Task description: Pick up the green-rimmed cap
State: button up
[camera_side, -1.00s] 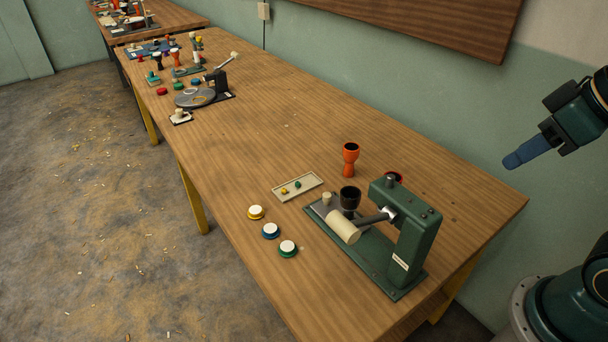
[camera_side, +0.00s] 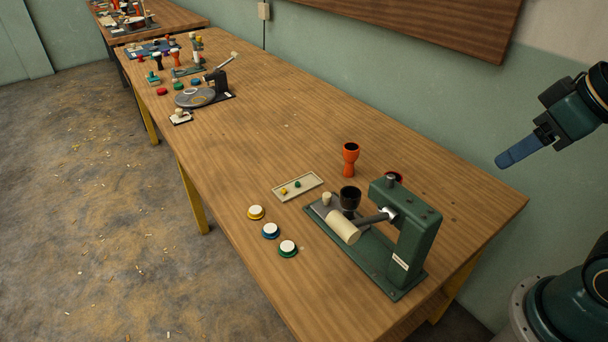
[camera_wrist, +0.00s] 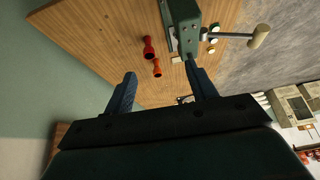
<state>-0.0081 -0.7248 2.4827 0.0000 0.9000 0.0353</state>
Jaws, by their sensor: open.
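The green-rimmed cap (camera_side: 288,248) has a white top and lies on the wooden table near its front edge, left of the green press. A blue-rimmed cap (camera_side: 270,230) and a yellow-rimmed cap (camera_side: 255,212) lie in a row beyond it.
A green press (camera_side: 412,235) with a pale-handled lever stands right of the caps. A dark cup (camera_side: 350,197) is at the press. An orange goblet drum (camera_side: 350,160) and a tray (camera_side: 298,187) with small knobs stand behind. The table's middle is clear.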

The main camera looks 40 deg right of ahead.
jog(key=w+a+m+g, duration=0.2)
jog(key=w+a+m, duration=0.25)
jog(key=w, duration=0.55)
jog(key=m+g, duration=0.4)
jog(key=m, duration=0.9)
send_over(288, 246)
notch_tip(288, 246, down, 20)
jog(key=shift+f, duration=4.15)
jog(key=shift+w+f, duration=0.1)
jog(key=shift+f, duration=2.45)
